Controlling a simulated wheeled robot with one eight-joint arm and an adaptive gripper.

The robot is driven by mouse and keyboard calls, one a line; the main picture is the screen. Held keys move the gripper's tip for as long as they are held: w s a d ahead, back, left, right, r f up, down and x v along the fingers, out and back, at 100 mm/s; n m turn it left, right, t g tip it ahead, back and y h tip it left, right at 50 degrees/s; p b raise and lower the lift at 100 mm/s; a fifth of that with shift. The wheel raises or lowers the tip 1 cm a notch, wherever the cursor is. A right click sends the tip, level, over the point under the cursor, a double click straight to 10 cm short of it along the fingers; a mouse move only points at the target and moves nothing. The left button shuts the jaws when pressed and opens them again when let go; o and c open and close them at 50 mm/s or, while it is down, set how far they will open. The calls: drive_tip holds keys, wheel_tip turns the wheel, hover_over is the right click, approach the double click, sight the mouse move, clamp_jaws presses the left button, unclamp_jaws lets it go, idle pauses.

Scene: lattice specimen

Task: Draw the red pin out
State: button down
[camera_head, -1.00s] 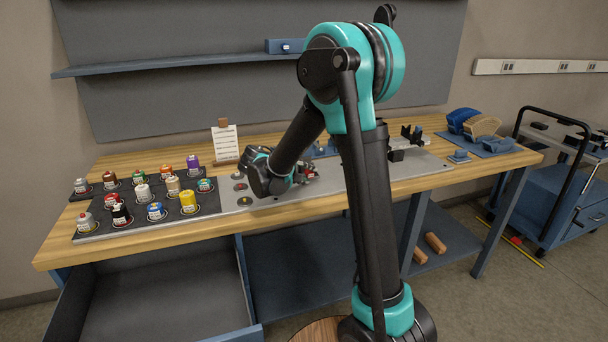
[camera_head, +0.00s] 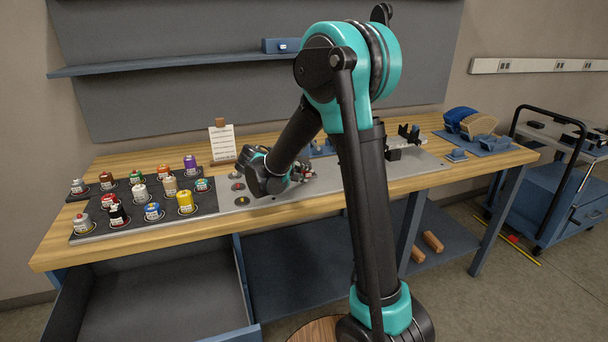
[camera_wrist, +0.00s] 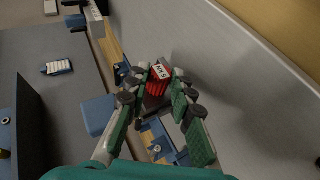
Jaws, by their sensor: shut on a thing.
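The red pin (camera_wrist: 158,85) shows in the wrist view as a ribbed red piece with a white, marked label on its end. It sits between the two fingertips of my gripper (camera_wrist: 160,82), which are closed on it. The green-padded fingers stand either side, and part of the pin is hidden. In the head view my gripper (camera_head: 302,172) is low over the grey plate at the middle of the bench. The pin is too small there to make out clearly.
A dark tray (camera_head: 146,222) with several coloured labelled cans stands at the left. A paper card (camera_head: 223,143) stands behind. Black fixtures (camera_head: 408,136) lie on the plate to the right, and blue holders (camera_head: 482,135) beyond. A drawer (camera_head: 150,300) is open below.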

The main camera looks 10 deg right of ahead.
drive_tip(key=shift+s+d, duration=0.1)
drive_tip(key=shift+s, duration=0.5)
idle(0.7)
drive_tip(key=shift+s+d, duration=0.25)
drive_tip(key=shift+s, duration=1)
drive_tip(key=shift+s+d, duration=0.25)
drive_tip(key=shift+s, duration=0.95)
drive_tip(key=shift+s+d, duration=0.25)
drive_tip(key=shift+s, duration=1)
